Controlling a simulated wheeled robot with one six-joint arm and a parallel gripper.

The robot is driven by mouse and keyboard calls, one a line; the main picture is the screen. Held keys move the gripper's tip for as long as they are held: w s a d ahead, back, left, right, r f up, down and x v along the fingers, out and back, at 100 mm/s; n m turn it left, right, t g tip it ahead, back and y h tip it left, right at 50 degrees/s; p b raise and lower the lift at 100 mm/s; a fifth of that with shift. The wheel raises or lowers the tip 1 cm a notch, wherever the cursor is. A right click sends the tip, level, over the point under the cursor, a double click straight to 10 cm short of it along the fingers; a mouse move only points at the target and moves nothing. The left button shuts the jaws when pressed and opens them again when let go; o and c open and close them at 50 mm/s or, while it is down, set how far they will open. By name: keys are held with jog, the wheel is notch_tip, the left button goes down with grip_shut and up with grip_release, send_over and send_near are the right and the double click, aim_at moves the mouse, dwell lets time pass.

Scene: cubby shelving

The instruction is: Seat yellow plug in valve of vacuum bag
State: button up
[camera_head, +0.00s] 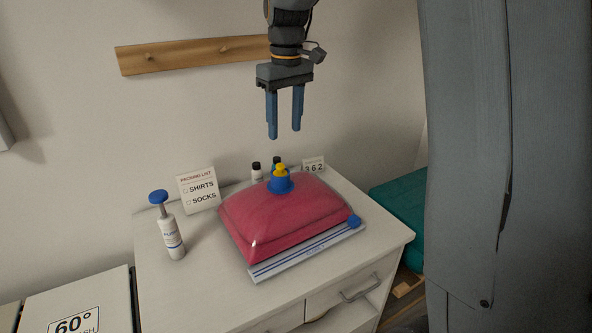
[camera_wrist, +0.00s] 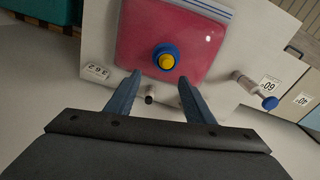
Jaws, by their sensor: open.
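A red, puffed-up vacuum bag (camera_head: 285,214) with a clear, blue-striped edge lies on a white cabinet. A round blue valve (camera_head: 281,184) stands on its top, and the yellow plug (camera_head: 280,169) sits at the valve's centre; I cannot tell how deep it is. The wrist view shows the bag (camera_wrist: 135,35), the blue valve ring (camera_wrist: 156,51) and the yellow plug (camera_wrist: 166,62) in its middle. My gripper (camera_head: 284,134) is open and empty, pointing down well above the bag. Its two blue fingers (camera_wrist: 158,82) also show in the wrist view.
A white pump bottle with a blue knob (camera_head: 170,228) stands left of the bag. A wooden peg rail (camera_head: 190,54) is on the wall; a grey panel (camera_head: 500,150) rises at right.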

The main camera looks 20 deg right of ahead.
jog(key=s+f+m, duration=0.2)
jog(key=s+f, duration=0.6)
jog(key=s, duration=0.3)
jog(key=s+f+m, duration=0.2)
jog(key=s+f, duration=0.7)
jog(key=s, duration=0.3)
jog(key=shift+f+m, duration=0.2)
jog(key=shift+m, duration=0.1)
jog(key=shift+a, duration=0.1)
